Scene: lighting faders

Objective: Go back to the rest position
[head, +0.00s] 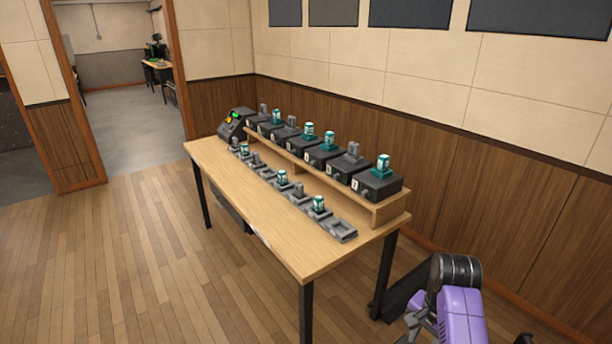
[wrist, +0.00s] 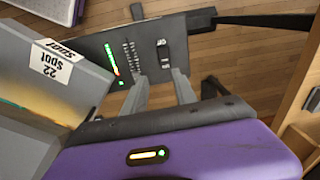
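My gripper (wrist: 158,78) shows in the wrist view with its two grey fingers apart and nothing seen between them. A dark panel with small lights lies behind the fingers. In the head view my purple and black arm is at the lower right, beside the table's near right corner and clear of the faders. The fingers cannot be made out there. Black fader boxes (head: 377,186) stand in a row on a raised wooden shelf, topped with teal or grey knobs. A row of grey holders (head: 341,231) lies in front, several carrying knobs; the nearest is empty.
A wooden edge passes close on the right in the wrist view. Open floor (head: 130,260) lies to the left.

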